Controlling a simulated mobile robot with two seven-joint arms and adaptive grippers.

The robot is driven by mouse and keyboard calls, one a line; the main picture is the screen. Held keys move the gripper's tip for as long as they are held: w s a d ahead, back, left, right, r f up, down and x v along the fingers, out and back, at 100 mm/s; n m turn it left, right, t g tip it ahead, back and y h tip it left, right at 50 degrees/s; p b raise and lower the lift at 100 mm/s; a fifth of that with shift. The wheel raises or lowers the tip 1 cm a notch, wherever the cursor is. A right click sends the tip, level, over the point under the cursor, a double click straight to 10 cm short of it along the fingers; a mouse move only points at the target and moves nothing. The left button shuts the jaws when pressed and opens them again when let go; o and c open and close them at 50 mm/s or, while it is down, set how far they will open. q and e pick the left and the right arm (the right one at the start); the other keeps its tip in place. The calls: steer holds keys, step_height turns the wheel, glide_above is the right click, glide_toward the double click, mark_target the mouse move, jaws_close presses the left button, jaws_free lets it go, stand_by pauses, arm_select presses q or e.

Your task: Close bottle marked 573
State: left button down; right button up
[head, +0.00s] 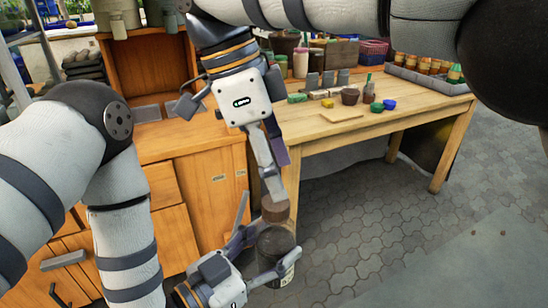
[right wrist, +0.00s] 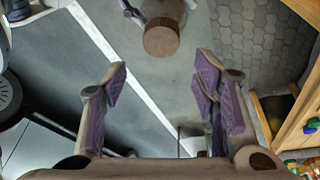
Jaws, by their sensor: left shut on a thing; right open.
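A dark bottle (head: 277,244) with a pale label low on its side is held in front of the wooden cabinet; its number is not readable. A brown cap (head: 275,210) is at its top; I cannot tell whether it is fully seated. My left gripper (head: 262,246) is shut around the bottle's side. My right gripper (head: 279,178) points down from above, its fingers close to the cap. In the right wrist view its purple-padded fingers (right wrist: 160,88) are spread and empty, and the cap (right wrist: 160,38) lies beyond them, above the gap.
A wooden table (head: 380,125) stands behind on the right, with pots, coloured lids and a crate (head: 428,82) of bottles. The wooden cabinet (head: 212,190) with drawers is close behind on the left. Paved floor (head: 350,215) to the right is clear.

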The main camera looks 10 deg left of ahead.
steer(key=n, duration=0.2)
steer(key=n+y, duration=0.1)
steer(key=n, duration=0.1)
steer(key=shift+d+r, duration=0.2)
steer(key=shift+r, duration=0.1)
steer(key=n, duration=0.1)
steer(key=n+y, duration=0.1)
steer(key=n, duration=0.1)
steer(key=shift+r, duration=0.25)
steer(key=n, duration=0.3)
steer(key=shift+d+r+y, duration=0.1)
steer(key=shift+r+y, duration=0.2)
steer(key=shift+r, duration=0.05)
steer(key=n, duration=0.1)
steer(key=n+y, duration=0.1)
steer(key=n, duration=0.1)
steer(key=shift+s+r+n, duration=0.1)
steer(key=shift+r+n, duration=0.2)
steer(key=shift+r, duration=0.1)
glide_above(275, 244)
steer(key=w, duration=0.3)
step_height(275, 244, down, 8)
steer(key=shift+w, duration=0.1)
